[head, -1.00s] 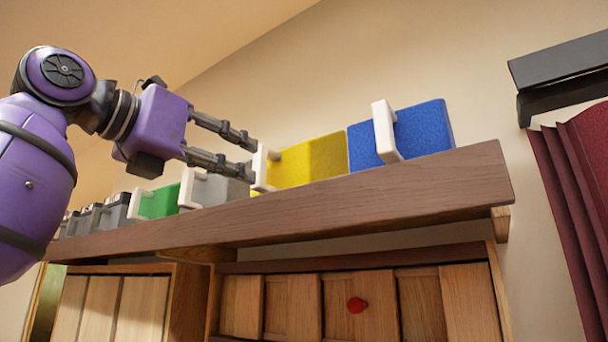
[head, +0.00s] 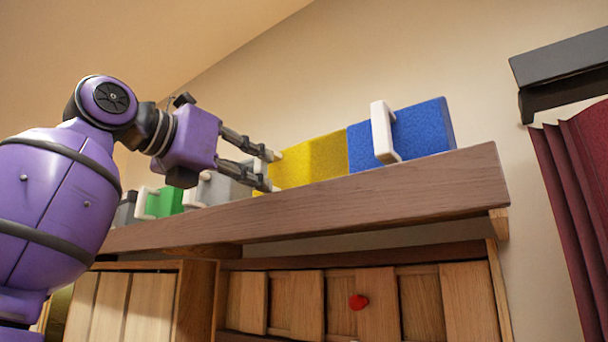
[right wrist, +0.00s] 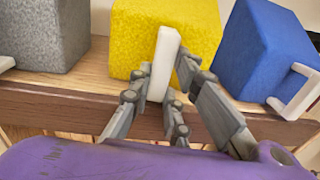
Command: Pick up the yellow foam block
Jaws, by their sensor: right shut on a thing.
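The yellow foam block (head: 315,160) sits on the high wooden shelf (head: 380,196), between a grey block and a blue block. It also shows in the right wrist view (right wrist: 140,35), with a white handle (right wrist: 165,55) on its front face. My right gripper (head: 270,171) reaches in from the left in the head view. In the right wrist view its fingers (right wrist: 160,88) stand on both sides of the white handle and are shut on it. The block appears to rest on the shelf. My left gripper is not in view.
The blue block (head: 425,130) stands close on the right of the yellow one. A grey block (head: 217,190) and a green block (head: 168,202) stand to the left. Wooden cabinet doors with a red knob (head: 358,302) are below the shelf. A dark red curtain (head: 580,190) hangs at right.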

